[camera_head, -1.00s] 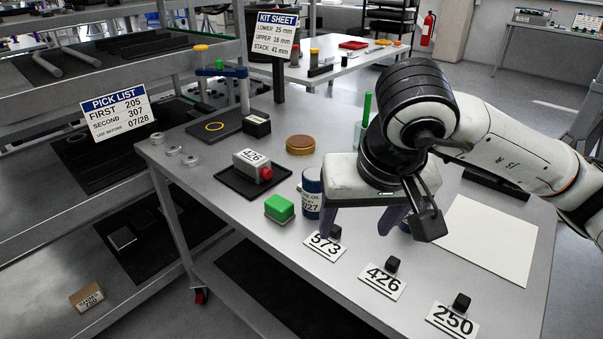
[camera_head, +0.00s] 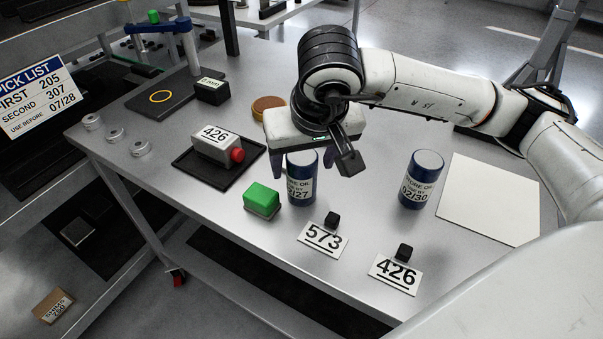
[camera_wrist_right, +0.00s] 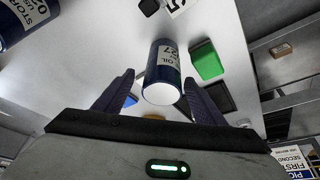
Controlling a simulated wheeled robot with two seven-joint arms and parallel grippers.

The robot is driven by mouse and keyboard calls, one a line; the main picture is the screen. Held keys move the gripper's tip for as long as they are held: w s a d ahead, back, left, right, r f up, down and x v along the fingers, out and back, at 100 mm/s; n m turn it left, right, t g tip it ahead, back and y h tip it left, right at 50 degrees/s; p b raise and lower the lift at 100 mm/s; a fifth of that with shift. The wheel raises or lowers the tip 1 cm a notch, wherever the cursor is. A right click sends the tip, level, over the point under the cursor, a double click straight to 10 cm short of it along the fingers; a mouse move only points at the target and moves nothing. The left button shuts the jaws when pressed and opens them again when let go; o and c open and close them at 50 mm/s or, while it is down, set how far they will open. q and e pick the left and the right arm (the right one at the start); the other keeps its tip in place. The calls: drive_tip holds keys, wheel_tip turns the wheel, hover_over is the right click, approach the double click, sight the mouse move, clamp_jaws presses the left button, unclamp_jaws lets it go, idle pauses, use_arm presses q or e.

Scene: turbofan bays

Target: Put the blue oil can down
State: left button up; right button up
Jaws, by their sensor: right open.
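Two dark blue oil cans stand upright on the grey metal table. The can marked 02/27 (camera_head: 301,186) is left of centre, behind the 573 tag (camera_head: 323,239). The can marked 02/30 (camera_head: 421,182) stands farther right. My right gripper (camera_head: 306,166) is open above and around the top of the 02/27 can. In the right wrist view, the 02/27 can (camera_wrist_right: 163,68) lies between the spread purple fingers of the right gripper (camera_wrist_right: 160,92), with a gap on each side. The 02/30 can (camera_wrist_right: 25,20) shows at upper left there. My left gripper is out of view.
A green block (camera_head: 262,200) sits just left of the 02/27 can. A black tray (camera_head: 184,166) holds a grey box marked 426. The 426 tag (camera_head: 396,273) is near the front edge. A white sheet (camera_head: 488,200) lies clear at right.

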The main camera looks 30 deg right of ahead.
drive_tip(key=shift+a+x, duration=0.2)
drive_tip(key=shift+x, duration=1.8)
drive_tip(key=shift+w+r, duration=0.1)
drive_tip(key=c, duration=1.3)
drive_tip(key=shift+c, duration=0.5)
drive_tip(key=shift+r, duration=0.15)
